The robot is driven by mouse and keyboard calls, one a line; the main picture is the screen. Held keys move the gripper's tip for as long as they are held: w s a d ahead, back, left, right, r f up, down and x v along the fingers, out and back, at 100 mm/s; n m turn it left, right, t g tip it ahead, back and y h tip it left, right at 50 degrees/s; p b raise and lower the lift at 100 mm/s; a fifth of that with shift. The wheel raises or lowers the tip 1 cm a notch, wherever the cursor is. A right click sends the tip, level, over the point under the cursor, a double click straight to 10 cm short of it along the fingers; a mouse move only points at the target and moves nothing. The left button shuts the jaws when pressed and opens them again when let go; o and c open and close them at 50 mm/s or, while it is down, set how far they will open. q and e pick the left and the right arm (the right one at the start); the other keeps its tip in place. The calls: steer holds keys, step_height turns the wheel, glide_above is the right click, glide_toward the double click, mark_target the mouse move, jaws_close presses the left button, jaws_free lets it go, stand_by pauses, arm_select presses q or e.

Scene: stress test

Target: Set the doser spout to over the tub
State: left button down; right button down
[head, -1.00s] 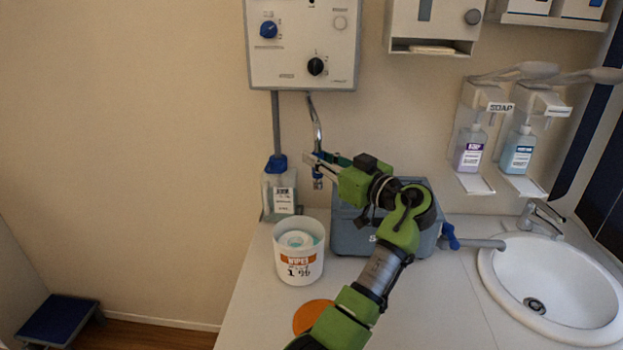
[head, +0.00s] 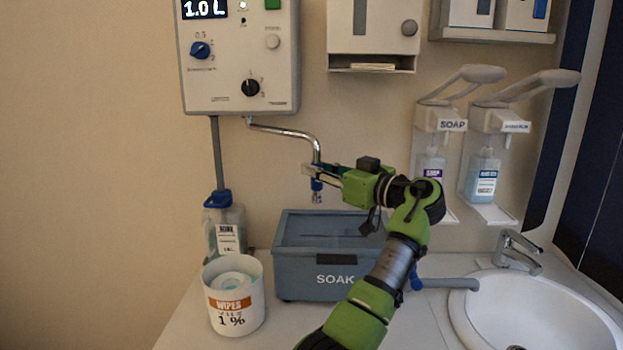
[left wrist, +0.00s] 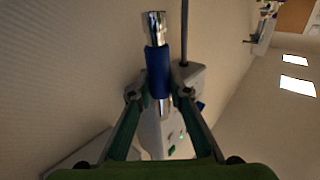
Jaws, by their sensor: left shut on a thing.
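The doser spout (head: 285,131) is a chrome pipe that leaves the underside of the white doser box (head: 240,60), runs right and bends down. My left gripper (head: 318,178) is shut on the blue collar near the spout's lower end. The left wrist view shows the blue collar (left wrist: 158,70) between the fingers (left wrist: 161,97), with the chrome tip beyond. The grey-blue tub marked SOAK (head: 335,280) stands on the counter. In the head view the spout tip hangs above the tub's outline; the exact depth is hard to tell. My right gripper is not in view.
A white wipes bucket (head: 236,310) stands left of the tub, in front of a bottle with a blue cap (head: 225,232). A sink (head: 540,315) with a tap is at the right. Two soap dispensers (head: 440,150) (head: 490,160) hang on the wall.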

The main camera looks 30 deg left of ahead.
arm_select(q)
steer(key=shift+w, duration=1.15)
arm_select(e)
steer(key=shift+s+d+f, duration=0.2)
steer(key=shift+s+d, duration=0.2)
arm_select(q)
steer(key=c, duration=1.9)
jaws_free()
steer(key=shift+d, duration=0.1)
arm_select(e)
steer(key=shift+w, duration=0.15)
arm_select(q)
steer(key=v, duration=1.2)
steer(key=shift+f, duration=0.1)
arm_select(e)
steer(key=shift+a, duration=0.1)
